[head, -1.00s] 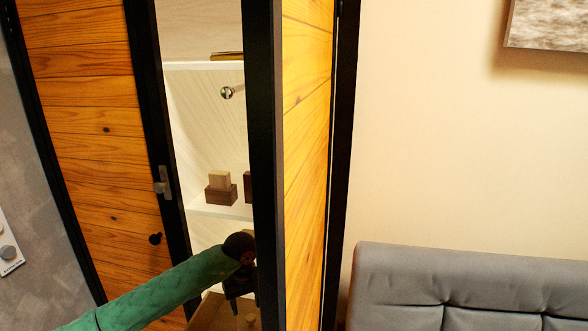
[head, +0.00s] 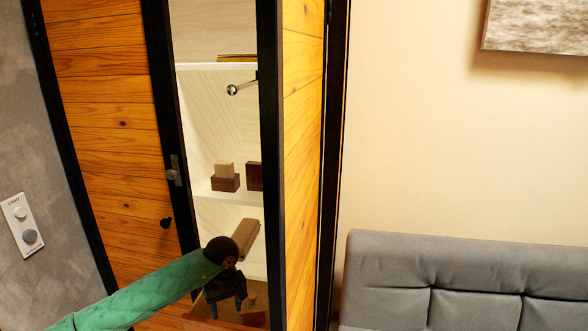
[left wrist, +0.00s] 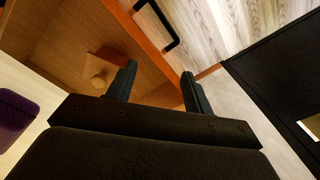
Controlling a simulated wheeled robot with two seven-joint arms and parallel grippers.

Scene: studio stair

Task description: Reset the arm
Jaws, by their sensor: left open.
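My left arm, in a green sleeve, reaches in from the lower left of the head view. Its dark left gripper (head: 225,292) is in front of the gap between the cabinet's black-framed wooden doors, low by the shelves. In the left wrist view the two fingers of the left gripper (left wrist: 158,88) stand apart with nothing between them. My right gripper is not in view.
A wooden door (head: 110,130) with a metal latch stands left of the gap. White shelves (head: 225,194) hold small brown blocks (head: 225,178). A black frame post (head: 270,150) is close right of the gripper. A grey sofa (head: 460,280) is at right. A light switch panel (head: 22,227) is on the left wall.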

